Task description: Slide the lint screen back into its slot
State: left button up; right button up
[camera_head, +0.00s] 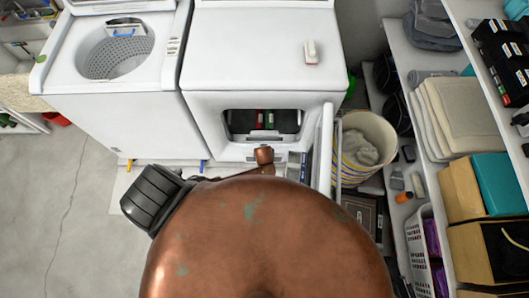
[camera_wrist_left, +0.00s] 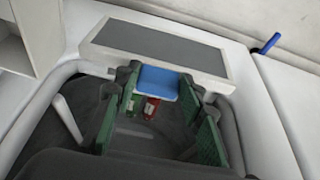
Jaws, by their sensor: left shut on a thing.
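In the left wrist view, my left gripper (camera_wrist_left: 160,115) has its green-padded fingers on either side of the blue handle of the lint screen (camera_wrist_left: 150,47) and is shut on it. The screen has a pale frame around a dark grey panel. It shows across the dryer's dark opening (camera_wrist_left: 70,105); I cannot tell whether it touches the rim. The slot cannot be made out. In the head view, the white dryer (camera_head: 255,55) stands in the centre with its front opening uncovered. The left gripper is not clear there. My right gripper is not in view.
Red and green items (camera_wrist_left: 150,108) lie inside the dryer. The open dryer door (camera_head: 325,150) stands at the opening's right. A washer (camera_head: 80,95) stands left, a laundry basket (camera_head: 363,150) right, and loaded shelves (camera_head: 430,150) beyond. The left floor (camera_head: 70,210) is mostly clear.

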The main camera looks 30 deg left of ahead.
pick_arm(q)
jog(key=shift+w+a, duration=0.25)
jog(key=shift+w, duration=0.2)
jog(key=shift+w+a+b, duration=0.2)
jog(key=shift+w+b, duration=0.1)
jog(key=w+a+f+b, duration=0.3)
jog(key=w+a+b, duration=0.4)
jog(key=w+b, duration=0.2)
jog(key=shift+w+b, duration=0.3)
jog(key=shift+w, duration=0.9)
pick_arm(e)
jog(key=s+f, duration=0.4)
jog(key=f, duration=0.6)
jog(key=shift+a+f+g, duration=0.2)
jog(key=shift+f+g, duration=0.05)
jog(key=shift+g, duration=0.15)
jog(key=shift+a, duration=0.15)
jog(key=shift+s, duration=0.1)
